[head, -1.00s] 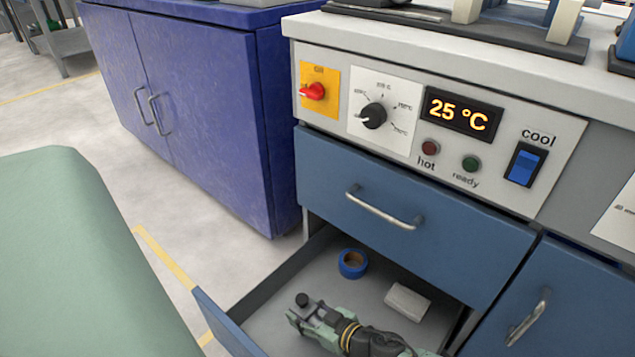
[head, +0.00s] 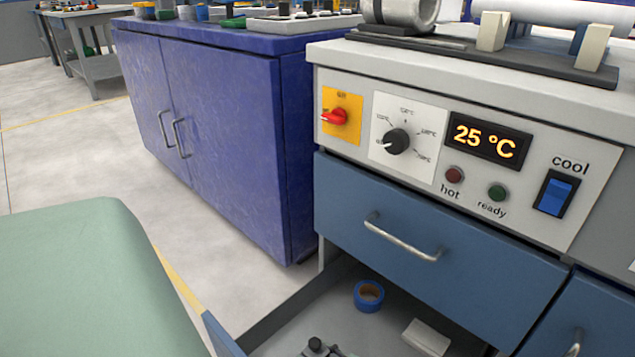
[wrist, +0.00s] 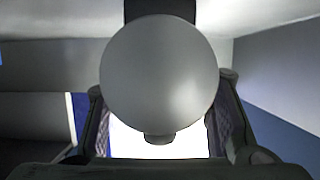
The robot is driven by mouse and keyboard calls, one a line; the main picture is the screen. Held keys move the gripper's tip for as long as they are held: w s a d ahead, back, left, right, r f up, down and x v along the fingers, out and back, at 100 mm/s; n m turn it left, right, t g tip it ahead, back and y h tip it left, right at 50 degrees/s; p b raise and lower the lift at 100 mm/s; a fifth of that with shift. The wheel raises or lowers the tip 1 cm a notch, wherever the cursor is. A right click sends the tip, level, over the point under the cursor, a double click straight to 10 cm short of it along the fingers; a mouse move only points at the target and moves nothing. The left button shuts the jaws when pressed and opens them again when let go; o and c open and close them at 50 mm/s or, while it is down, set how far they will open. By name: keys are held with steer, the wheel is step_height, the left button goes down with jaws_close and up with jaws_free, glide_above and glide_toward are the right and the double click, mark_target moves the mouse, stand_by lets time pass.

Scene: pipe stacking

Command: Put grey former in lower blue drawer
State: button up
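The grey former (wrist: 158,65) shows in the wrist view as a smooth round grey face filling the middle. My gripper (wrist: 162,100) has a finger on each side of it and appears shut on it. The lower blue drawer (head: 290,314) is pulled open in the head view, at the bottom. A small dark part of my arm or gripper (head: 316,347) shows low over the drawer at the picture's bottom edge. The rest of the gripper and the former are out of the head view. I cannot tell whether the former touches the drawer floor.
A blue tape roll (head: 369,295) and a pale block (head: 427,337) lie in the open drawer. The shut upper blue drawer (head: 440,265) is above it, under the control panel (head: 460,150). A purple cabinet (head: 215,130) stands to the left.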

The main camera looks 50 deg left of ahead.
steer(key=o, duration=0.3)
steer(key=shift+r, duration=0.1)
steer(key=shift+d+r, duration=0.1)
steer(key=shift+r, duration=0.1)
steer(key=p+v, duration=0.3)
steer(key=v, duration=0.8)
steer(key=shift+w+d+r, duration=0.1)
steer(key=shift+d+r, duration=0.05)
steer(key=shift+d, duration=0.2)
steer(key=shift+a, duration=0.1)
